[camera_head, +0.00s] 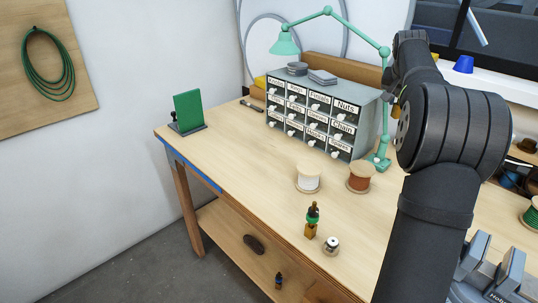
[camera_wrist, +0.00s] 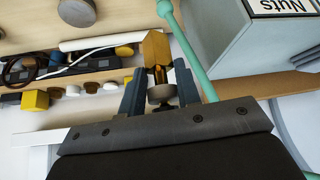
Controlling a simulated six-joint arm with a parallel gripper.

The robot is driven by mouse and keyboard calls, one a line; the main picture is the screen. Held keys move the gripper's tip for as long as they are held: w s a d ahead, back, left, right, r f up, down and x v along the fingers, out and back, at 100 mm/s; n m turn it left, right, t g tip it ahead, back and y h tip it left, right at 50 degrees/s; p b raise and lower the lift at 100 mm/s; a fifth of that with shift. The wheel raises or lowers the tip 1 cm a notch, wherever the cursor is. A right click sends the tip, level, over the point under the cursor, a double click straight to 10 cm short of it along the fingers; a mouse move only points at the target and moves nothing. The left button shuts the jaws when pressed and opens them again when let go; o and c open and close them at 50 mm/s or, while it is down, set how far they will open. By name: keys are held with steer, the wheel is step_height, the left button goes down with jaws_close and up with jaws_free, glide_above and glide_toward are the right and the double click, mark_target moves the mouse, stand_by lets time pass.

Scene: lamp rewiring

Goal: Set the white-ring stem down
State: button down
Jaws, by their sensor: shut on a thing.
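In the wrist view my gripper (camera_wrist: 158,78) is shut on a brass stem (camera_wrist: 155,49) with a pale grey-white ring (camera_wrist: 161,93) low between the fingers; I take this as the white-ring stem. It is held clear of any surface I can make out. In the head view my arm hides most of the gripper. On the workbench (camera_head: 240,185) a brass piece with a green ring (camera_head: 312,221) stands upright near the front edge, beside a small pale round part (camera_head: 331,246).
A white spool (camera_head: 308,177) and a brown spool (camera_head: 360,177) stand before the labelled drawer cabinet (camera_head: 320,115). A green lamp (camera_head: 382,155) rises beside the cabinet. A green panel (camera_head: 188,110) stands at the far left. The bench's left middle is clear.

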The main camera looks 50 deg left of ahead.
steer(key=s+a+r+n+y, duration=0.1)
steer(key=s+a+r+n, duration=0.1)
steer(key=s+a, duration=0.65)
steer(key=shift+s+a+f+n+g+y, duration=0.65)
steer(key=shift+s+a+f+n, duration=1.45)
steer(key=shift+a+f, duration=2.75)
steer(key=shift+s+a+f+n+g+y, duration=0.8)
steer(key=shift+s+a+f, duration=2.45)
steer(key=shift+a, duration=2.95)
steer(key=shift+s+a+f+n+g+y, duration=0.5)
steer(key=shift+s+a+f+n, duration=1.6)
steer(key=shift+a+f, duration=2.75)
steer(key=shift+s+a+r+m, duration=0.5)
steer(key=shift+a+r, duration=0.1)
steer(key=shift+a, duration=0.1)
steer(key=c, duration=1.1)
jaws_free()
steer(key=shift+f, duration=0.1)
steer(key=shift+o, duration=0.2)
